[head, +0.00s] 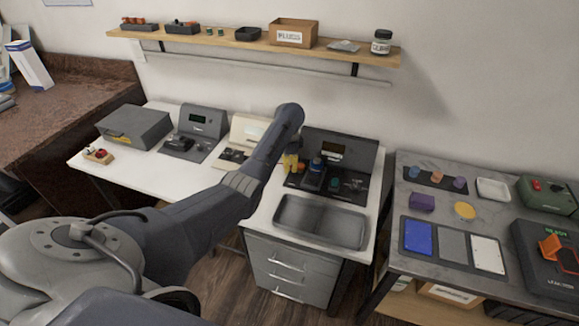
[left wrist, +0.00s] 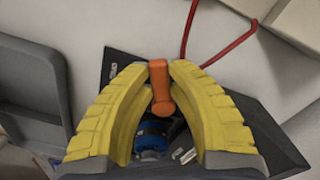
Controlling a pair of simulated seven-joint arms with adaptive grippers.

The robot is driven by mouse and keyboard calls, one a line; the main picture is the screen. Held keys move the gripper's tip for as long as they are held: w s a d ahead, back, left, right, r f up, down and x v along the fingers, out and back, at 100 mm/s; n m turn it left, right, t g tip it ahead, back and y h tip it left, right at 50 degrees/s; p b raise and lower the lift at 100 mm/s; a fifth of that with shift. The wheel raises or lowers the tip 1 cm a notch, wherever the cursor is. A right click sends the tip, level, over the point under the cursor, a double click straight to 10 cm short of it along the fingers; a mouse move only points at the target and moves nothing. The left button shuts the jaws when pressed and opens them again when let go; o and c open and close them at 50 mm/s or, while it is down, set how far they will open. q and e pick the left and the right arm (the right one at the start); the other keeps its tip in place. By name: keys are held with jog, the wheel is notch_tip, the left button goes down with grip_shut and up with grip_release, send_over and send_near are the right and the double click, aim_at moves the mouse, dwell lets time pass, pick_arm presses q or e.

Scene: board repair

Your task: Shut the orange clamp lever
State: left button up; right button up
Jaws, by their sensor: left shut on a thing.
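My left gripper (head: 290,163) reaches down at the left edge of the dark grey station (head: 340,146) on the white bench. In the left wrist view its yellow fingers (left wrist: 159,68) are closed around an orange lever (left wrist: 158,88), which sits between the fingertips. The lever is upright in that view, with a rounded lower end. A blue round part (left wrist: 151,135) of the station lies behind it, between the fingers. In the head view the lever is hidden by my gripper and arm. My right gripper is not in view.
A grey tray (head: 281,222) lies in front of the station. A red cable (left wrist: 228,50) runs past the fingers in the left wrist view. At right, a grey table (head: 397,225) holds a black device with another orange part (head: 552,246). A shelf (head: 220,39) hangs above.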

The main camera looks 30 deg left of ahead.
pick_arm(q)
grip_shut()
jog(key=shift+w+a+m, duration=0.15)
jog(key=shift+w+m, duration=0.05)
jog(key=shift+m, duration=0.45)
jog(key=shift+w+a+m, duration=0.15)
jog(key=shift+w+m, duration=0.05)
jog(key=shift+m, duration=0.45)
jog(key=o, duration=0.9)
grip_release()
jog(key=shift+c, duration=0.2)
notch_tip(320, 180, up, 12)
